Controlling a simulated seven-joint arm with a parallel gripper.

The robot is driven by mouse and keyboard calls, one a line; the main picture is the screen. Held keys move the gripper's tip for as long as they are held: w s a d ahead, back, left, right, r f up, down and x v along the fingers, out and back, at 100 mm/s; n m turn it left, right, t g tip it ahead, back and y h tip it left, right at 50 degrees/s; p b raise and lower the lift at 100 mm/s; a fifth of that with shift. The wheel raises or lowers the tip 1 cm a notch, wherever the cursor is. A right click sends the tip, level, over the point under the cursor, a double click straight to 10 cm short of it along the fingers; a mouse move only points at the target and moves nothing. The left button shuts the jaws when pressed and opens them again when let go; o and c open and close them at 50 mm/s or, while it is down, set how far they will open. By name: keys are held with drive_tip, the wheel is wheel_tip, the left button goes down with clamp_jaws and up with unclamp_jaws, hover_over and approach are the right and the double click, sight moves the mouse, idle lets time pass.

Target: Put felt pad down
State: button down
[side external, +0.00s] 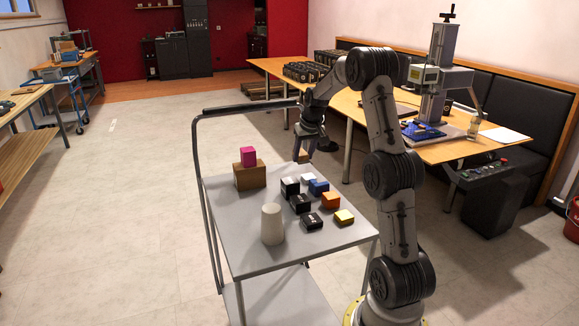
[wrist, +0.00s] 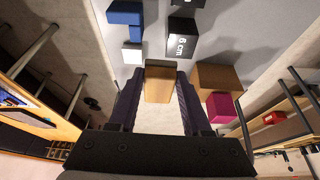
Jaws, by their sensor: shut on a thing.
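My gripper (side external: 305,148) hangs by the far edge of the grey cart top (side external: 338,238). In the wrist view my gripper (wrist: 159,76) is shut on a plain tan, block-like piece, taken as the felt pad (wrist: 158,88). The felt pad sits between the fingertips, and a bit of it also shows under the fingers in the side view (side external: 304,158). In the wrist view, pale floor shows below it and the cart edge lies close behind its far end. Its underside is hidden.
A brown box (side external: 249,176) with a magenta cube (side external: 248,156) on it stands at the cart's left. A wooden table (side external: 440,150) carries the laser marker (side external: 437,80).

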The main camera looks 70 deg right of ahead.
drive_tip(key=a+n, duration=0.1)
drive_tip(key=a, duration=0.6)
drive_tip(key=s+a+n+y, duration=0.1)
drive_tip(key=a+n, duration=0.1)
drive_tip(key=a, duration=0.6)
drive_tip(key=s+a+n, duration=0.1)
drive_tip(key=a, duration=0.6)
drive_tip(key=shift+s+a+r+n+t+y, duration=0.1)
drive_tip(key=shift+s+a+n+t+y, duration=0.1)
drive_tip(key=shift+n+t+y, duration=0.15)
drive_tip(key=w+d+f, duration=0.4)
drive_tip(key=w, duration=0.3)
approach(254, 213)
drive_tip(key=shift+w+f, duration=0.5)
drive_tip(key=shift+f, duration=0.05)
drive_tip(key=shift+w+d+f, duration=0.3)
drive_tip(key=shift+w+f, duration=0.15)
drive_tip(key=shift+f, duration=1.75)
drive_tip(key=shift+f, duration=0.1)
